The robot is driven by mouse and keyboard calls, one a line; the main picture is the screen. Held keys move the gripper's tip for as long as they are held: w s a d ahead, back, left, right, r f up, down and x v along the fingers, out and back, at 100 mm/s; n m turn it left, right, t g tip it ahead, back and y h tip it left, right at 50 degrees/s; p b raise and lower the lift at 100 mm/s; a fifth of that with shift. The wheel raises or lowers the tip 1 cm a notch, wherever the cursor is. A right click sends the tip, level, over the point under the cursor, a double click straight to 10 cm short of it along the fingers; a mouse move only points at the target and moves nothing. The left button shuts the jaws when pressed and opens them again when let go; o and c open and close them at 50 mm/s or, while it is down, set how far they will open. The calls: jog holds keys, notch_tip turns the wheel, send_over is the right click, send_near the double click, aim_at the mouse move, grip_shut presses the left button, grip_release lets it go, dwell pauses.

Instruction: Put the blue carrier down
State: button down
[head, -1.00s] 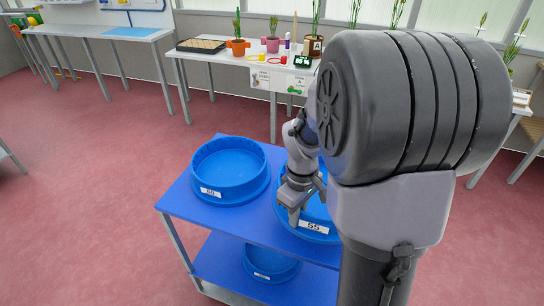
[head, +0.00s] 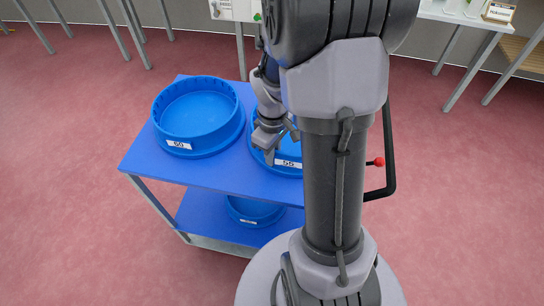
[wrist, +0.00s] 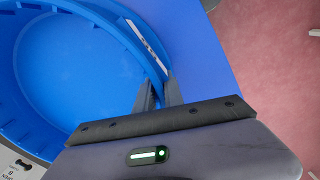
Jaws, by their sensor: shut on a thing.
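The blue carrier (head: 292,147), a round open tub with a white label reading 55, is on the right part of the blue trolley top, partly hidden behind my arm. My gripper (head: 272,146) is shut on its near rim, beside the label. In the wrist view the two fingers (wrist: 159,88) pinch the wall of the carrier (wrist: 70,65), one inside and one outside. The carrier looks level and empty. I cannot tell whether its base touches the trolley top.
A second blue tub (head: 198,112) stands left on the trolley top (head: 222,172). Another tub (head: 254,212) is on the lower shelf. A black handle with a red knob (head: 378,162) is at the trolley's right. A table with cards (head: 497,12) stands behind; red floor is clear around.

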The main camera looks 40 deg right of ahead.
jog(key=shift+r, duration=0.15)
jog(key=c, duration=1.5)
grip_release()
jog(key=shift+o, duration=0.2)
